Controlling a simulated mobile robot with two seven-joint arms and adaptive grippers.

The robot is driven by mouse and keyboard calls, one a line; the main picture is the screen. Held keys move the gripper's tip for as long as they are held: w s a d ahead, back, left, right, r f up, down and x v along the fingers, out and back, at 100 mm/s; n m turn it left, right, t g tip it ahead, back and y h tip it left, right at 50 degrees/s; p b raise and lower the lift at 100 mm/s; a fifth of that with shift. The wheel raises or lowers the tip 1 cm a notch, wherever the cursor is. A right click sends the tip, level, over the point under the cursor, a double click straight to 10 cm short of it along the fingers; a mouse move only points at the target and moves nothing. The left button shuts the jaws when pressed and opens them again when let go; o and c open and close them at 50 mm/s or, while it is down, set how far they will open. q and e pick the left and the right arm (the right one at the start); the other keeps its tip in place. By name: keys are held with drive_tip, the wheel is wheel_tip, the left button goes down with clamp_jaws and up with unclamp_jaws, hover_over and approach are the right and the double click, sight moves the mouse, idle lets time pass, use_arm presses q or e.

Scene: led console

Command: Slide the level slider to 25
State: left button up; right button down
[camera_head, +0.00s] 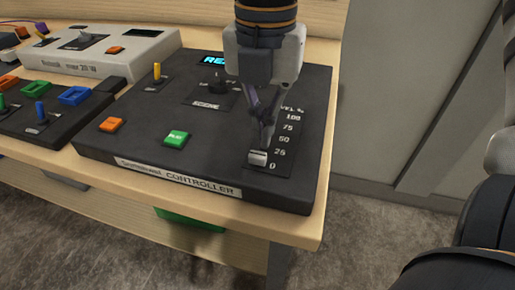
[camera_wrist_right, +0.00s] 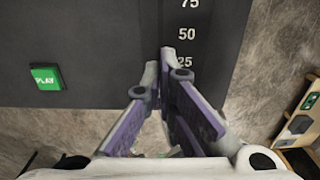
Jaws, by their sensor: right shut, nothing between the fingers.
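The level slider is a small silver-grey knob (camera_head: 258,158) at the low end of its track on the dark controller box (camera_head: 150,150). The scale (camera_head: 287,139) beside it reads 100, 75, 50, 25 and 0 from top to bottom, and the knob sits between about 0 and 25. My right gripper (camera_head: 267,146) points down with its fingers shut at the knob, just behind it; I cannot tell whether they touch. In the right wrist view the shut fingertips (camera_wrist_right: 168,58) are beside the 25 mark and the knob is hidden. My left gripper is out of view.
The box also has a green PLAY button (camera_head: 176,138), an orange button (camera_head: 112,125), a yellow toggle (camera_head: 157,71), a black SCENE knob (camera_head: 217,83) and a lit display (camera_head: 213,60). Other consoles stand to the left. The table edge lies close in front and to the right.

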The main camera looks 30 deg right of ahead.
drive_tip(key=shift+s+a+r, duration=0.3)
drive_tip(key=shift+r, duration=0.25)
wheel_tip(320, 180, up, 7)
drive_tip(key=shift+f, duration=0.2)
idle(0.3)
